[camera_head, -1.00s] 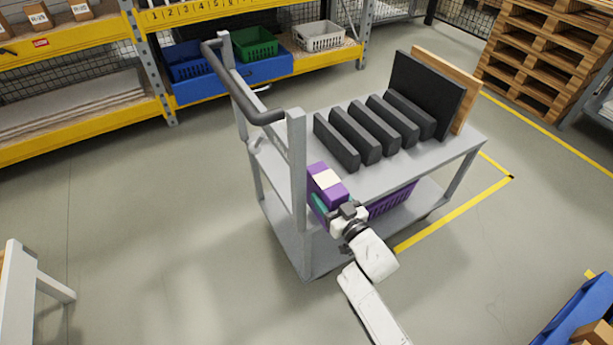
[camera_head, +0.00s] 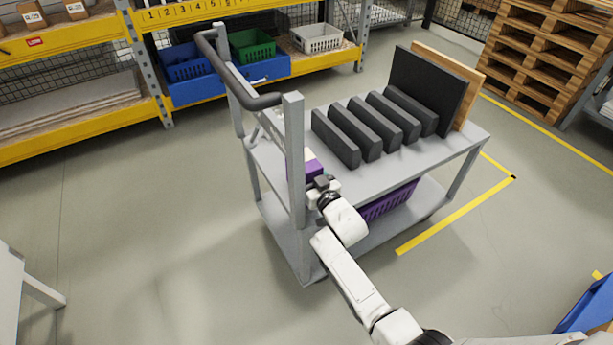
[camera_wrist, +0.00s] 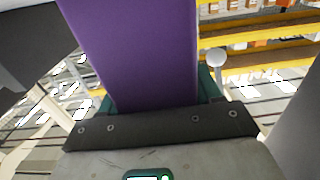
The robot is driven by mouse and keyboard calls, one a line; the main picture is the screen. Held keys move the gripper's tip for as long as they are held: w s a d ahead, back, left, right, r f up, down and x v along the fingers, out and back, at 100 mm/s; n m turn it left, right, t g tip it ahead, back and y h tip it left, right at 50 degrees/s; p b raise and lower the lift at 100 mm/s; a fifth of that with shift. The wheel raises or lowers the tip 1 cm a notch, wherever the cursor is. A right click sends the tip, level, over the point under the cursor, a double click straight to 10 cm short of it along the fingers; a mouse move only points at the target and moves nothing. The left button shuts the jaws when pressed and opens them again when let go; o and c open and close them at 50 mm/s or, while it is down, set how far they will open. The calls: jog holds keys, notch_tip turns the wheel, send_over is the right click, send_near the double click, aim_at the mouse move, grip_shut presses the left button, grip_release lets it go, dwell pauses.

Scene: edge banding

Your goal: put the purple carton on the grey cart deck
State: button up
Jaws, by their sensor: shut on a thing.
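The purple carton (camera_head: 312,168) with a pale top patch is at the left end of the grey cart deck (camera_head: 375,178), partly hidden behind the cart's near handle post. My gripper (camera_head: 313,184) is shut on it from the near side. In the wrist view the carton (camera_wrist: 135,50) fills the space between the teal fingers (camera_wrist: 150,100). I cannot tell whether the carton's underside touches the deck.
Several dark upright dividers (camera_head: 375,128), a black panel (camera_head: 428,90) and a wooden board (camera_head: 466,90) stand on the deck. The handle post (camera_head: 295,160) is close to my gripper. A purple basket (camera_head: 388,202) sits on the lower shelf.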

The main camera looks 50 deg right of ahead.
jog(key=shift+f, duration=0.1)
jog(key=o, duration=1.3)
jog(key=shift+c, duration=0.2)
